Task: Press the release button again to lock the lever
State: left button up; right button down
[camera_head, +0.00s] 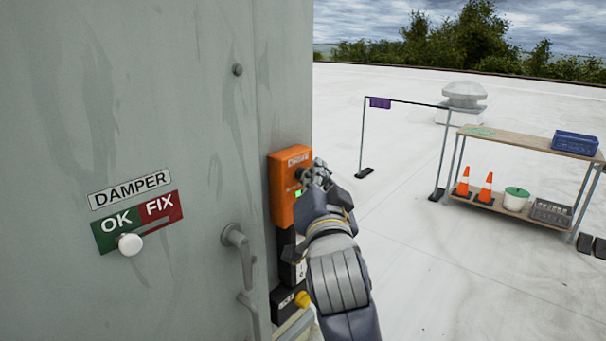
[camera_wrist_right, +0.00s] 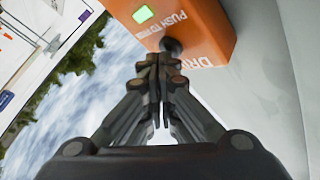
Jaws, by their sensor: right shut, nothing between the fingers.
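The orange drive box (camera_head: 284,205) is fixed to the grey cabinet's right edge. In the right wrist view, the box (camera_wrist_right: 200,22) carries a lit green light, "PUSH TO" lettering and a dark round button (camera_wrist_right: 172,45). My right gripper (camera_head: 311,178) is shut and empty in front of the box. In the wrist view, its closed fingertips (camera_wrist_right: 160,64) are just below the button; I cannot tell whether they touch it. A yellow knob (camera_head: 303,299) shows below the box, partly beside my arm; I cannot tell whether it belongs to the lever. My left gripper is out of view.
The cabinet front has a damper plate (camera_head: 105,237) with a white knob (camera_head: 130,244) at its OK side, and a grey door handle (camera_head: 240,252). A shelf table (camera_head: 520,141) with cones and baskets stands at right. The white roof between is largely clear.

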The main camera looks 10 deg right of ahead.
jog(key=shift+w+a, duration=0.1)
jog(key=shift+w, duration=0.05)
dwell(0.3)
jog(key=shift+s+d, duration=0.35)
jog(key=shift+s, duration=0.15)
jog(key=s+d+p, duration=0.1)
jog(key=s+d, duration=0.2)
jog(key=s, duration=0.1)
jog(key=shift+s+d+p, duration=0.3)
jog(key=shift+s+d, duration=0.05)
jog(key=shift+s, duration=0.05)
jog(key=shift+f, duration=0.1)
